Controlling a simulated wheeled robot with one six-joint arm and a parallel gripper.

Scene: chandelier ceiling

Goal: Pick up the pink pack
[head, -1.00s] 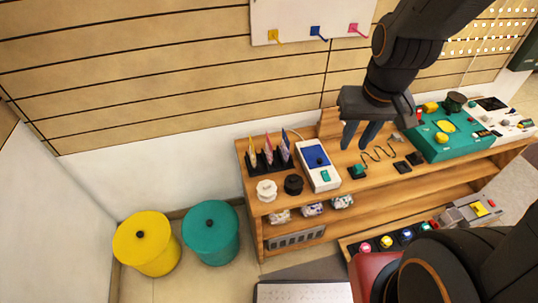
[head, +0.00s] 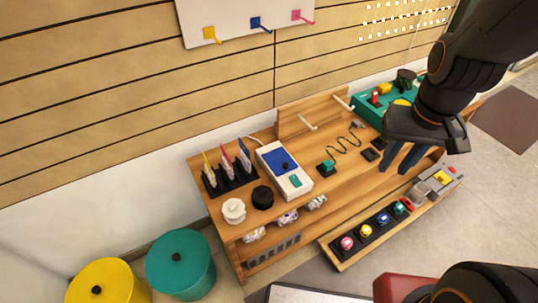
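A black rack (head: 233,180) stands at the left end of the wooden bench top and holds several thin upright packs. The pink pack (head: 226,163) stands in the middle, between a yellow-edged pack (head: 208,171) on its left and a blue one (head: 243,156) on its right. My gripper (head: 398,164) is far to the right of the rack, above the right part of the bench, pointing down. Its two fingers are apart, with nothing visible between them.
A white and blue device (head: 285,170) stands right of the rack. White (head: 234,210) and black (head: 262,197) spools stand in front. A wooden stand with pegs (head: 310,118) rises behind. A low tray (head: 350,250) with several coloured knobs lies in front of the bench.

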